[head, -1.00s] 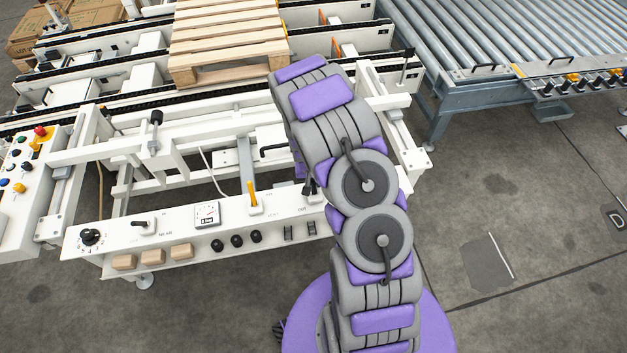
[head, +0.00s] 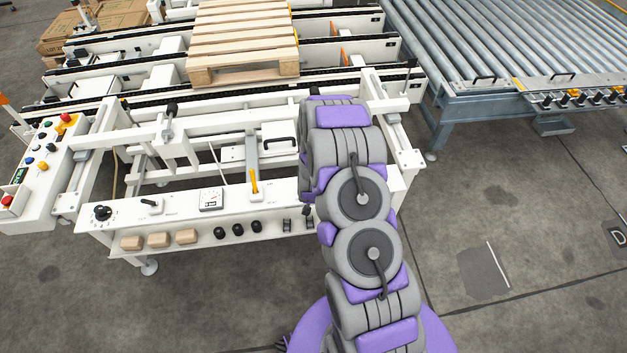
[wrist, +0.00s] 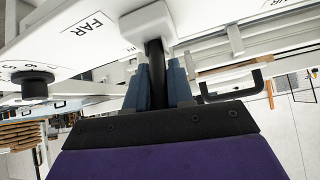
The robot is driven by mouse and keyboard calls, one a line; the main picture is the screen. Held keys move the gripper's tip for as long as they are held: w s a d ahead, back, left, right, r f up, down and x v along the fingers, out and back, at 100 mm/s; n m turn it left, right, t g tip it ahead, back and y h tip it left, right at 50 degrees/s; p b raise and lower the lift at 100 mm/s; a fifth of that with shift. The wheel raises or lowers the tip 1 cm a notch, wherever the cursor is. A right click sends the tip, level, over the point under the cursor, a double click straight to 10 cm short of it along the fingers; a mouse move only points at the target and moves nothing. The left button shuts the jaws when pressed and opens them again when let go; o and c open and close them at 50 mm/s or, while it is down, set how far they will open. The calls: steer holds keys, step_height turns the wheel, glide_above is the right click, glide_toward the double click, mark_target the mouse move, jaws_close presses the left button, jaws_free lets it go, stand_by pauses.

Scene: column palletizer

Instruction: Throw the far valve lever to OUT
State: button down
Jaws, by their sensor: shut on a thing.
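The far valve lever (wrist: 155,62) shows in the wrist view as a black shaft under a white hub, beside a panel label reading FAR. My gripper (wrist: 156,82) has its blue fingers on both sides of the shaft and is shut on it. In the head view my arm hides the gripper and most of the far end of the white panel (head: 180,212). The near lever (head: 151,204) stands on the left part of that panel. I cannot read the lever's OUT mark or tell its position.
A button box (head: 45,160) is at the left. A wooden pallet (head: 240,45) lies on the conveyor behind, and a roller conveyor (head: 480,45) stands at the right. A black handle (wrist: 230,88) is close beside my gripper.

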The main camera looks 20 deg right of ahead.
steer(key=shift+s+a+f+t, duration=0.1)
steer(key=shift+s+f+t, duration=0.2)
steer(key=shift+t, duration=0.2)
steer(key=c, duration=1.1)
jaws_free()
steer(key=shift+r, duration=0.2)
steer(key=shift+s+r, duration=0.1)
steer(key=shift+r, duration=0.05)
steer(key=shift+p+v, duration=8.4)
steer(key=shift+p, duration=0.3)
steer(key=shift+a, duration=0.2)
